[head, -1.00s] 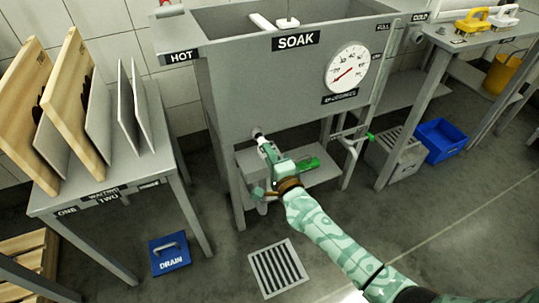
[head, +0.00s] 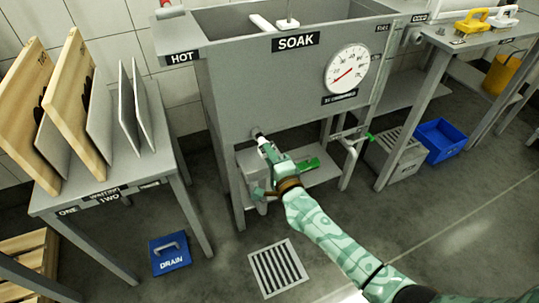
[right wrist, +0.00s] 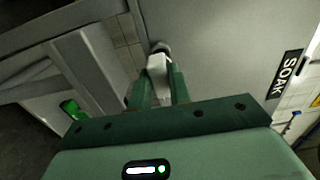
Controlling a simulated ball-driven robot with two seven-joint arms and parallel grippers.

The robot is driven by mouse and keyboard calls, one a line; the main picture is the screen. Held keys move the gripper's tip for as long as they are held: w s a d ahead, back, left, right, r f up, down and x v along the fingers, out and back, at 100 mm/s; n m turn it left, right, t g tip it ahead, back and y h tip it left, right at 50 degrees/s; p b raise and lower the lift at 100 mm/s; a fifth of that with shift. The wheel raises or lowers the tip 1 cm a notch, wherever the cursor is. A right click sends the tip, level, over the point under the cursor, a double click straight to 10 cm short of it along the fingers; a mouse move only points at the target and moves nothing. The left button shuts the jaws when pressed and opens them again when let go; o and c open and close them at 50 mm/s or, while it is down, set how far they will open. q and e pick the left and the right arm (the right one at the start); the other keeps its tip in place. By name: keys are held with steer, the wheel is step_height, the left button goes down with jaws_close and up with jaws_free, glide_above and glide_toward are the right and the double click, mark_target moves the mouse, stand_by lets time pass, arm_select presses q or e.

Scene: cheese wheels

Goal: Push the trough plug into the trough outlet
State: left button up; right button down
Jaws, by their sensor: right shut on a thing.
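The trough (head: 240,95) is a grey tank labelled SOAK with a round dial on its front. My right gripper (head: 266,147) is at the lower left of the trough's front face. It is shut on the trough plug (head: 262,139), a pale piece pointing at the trough wall. In the right wrist view the plug (right wrist: 157,66) sits between the green fingers, its far end close to a round grey end at the wall (right wrist: 161,47). The trough outlet is mostly hidden behind the plug, and I cannot tell how deep the plug sits. My left gripper is not in view.
A shelf (head: 325,172) with a green item (head: 308,164) lies under the trough. A rack table with boards (head: 110,190) stands at left. A blue crate (head: 441,140) is at right.

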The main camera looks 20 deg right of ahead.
steer(key=shift+w+b, duration=0.45)
steer(key=shift+w, duration=1.25)
steer(key=c, duration=1.2)
jaws_free()
